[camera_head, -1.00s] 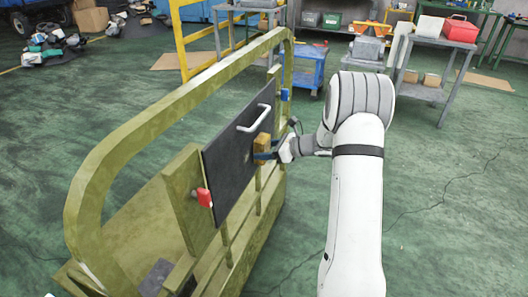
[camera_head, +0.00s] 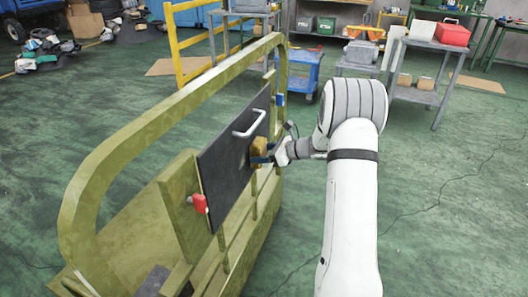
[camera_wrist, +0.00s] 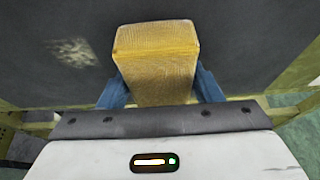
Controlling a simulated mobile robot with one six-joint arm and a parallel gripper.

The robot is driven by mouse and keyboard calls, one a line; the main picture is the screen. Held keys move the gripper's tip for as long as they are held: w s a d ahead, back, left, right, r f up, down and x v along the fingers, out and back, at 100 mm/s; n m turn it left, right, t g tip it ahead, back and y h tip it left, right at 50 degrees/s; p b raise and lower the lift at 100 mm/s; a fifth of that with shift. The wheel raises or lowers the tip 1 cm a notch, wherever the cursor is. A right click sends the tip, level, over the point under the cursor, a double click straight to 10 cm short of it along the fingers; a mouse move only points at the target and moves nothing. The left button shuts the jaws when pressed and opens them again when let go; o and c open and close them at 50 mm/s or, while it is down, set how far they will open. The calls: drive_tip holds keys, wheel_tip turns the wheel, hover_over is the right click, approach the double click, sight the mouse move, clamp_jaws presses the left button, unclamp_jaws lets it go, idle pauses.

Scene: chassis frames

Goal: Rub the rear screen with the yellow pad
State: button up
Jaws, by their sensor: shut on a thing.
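My gripper (camera_head: 262,160) is at the right part of the screen. Its blue fingers are shut on the yellow pad (camera_wrist: 156,62), which also shows in the head view (camera_head: 258,152). The pad's far end is against or very close to the screen; I cannot tell which. A pale smudge (camera_wrist: 72,52) lies on the screen left of the pad in the wrist view.
A red catch (camera_head: 200,203) and a blue catch (camera_head: 280,99) sit at the screen's edges. The curved olive rail (camera_head: 130,138) rises above and behind it. A blue cart (camera_head: 300,75) and grey tables stand behind. The green floor at right is clear.

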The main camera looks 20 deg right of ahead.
sight(239, 174)
drive_tip(key=shift+s+a+b, duration=0.5)
drive_tip(key=shift+s+a, duration=0.6)
drive_tip(key=shift+s, duration=0.35)
drive_tip(key=shift+s+a+b, duration=0.5)
drive_tip(key=shift+s+a, duration=0.65)
drive_tip(key=shift+s, duration=0.3)
drive_tip(key=shift+s+a+b, duration=0.5)
drive_tip(key=shift+s+a, duration=0.6)
drive_tip(key=shift+s, duration=0.35)
drive_tip(key=shift+d, duration=0.1)
drive_tip(key=shift+s+d, duration=0.9)
drive_tip(key=shift+d, duration=0.3)
drive_tip(key=shift+s+d, duration=0.85)
drive_tip(key=shift+d, duration=0.3)
drive_tip(key=shift+s+d+p, duration=0.2)
drive_tip(key=shift+s+d, duration=0.25)
drive_tip(key=shift+d, duration=0.15)
drive_tip(key=shift+s+d+p, duration=0.2)
drive_tip(key=shift+s+d, duration=0.2)
drive_tip(key=shift+d, duration=0.2)
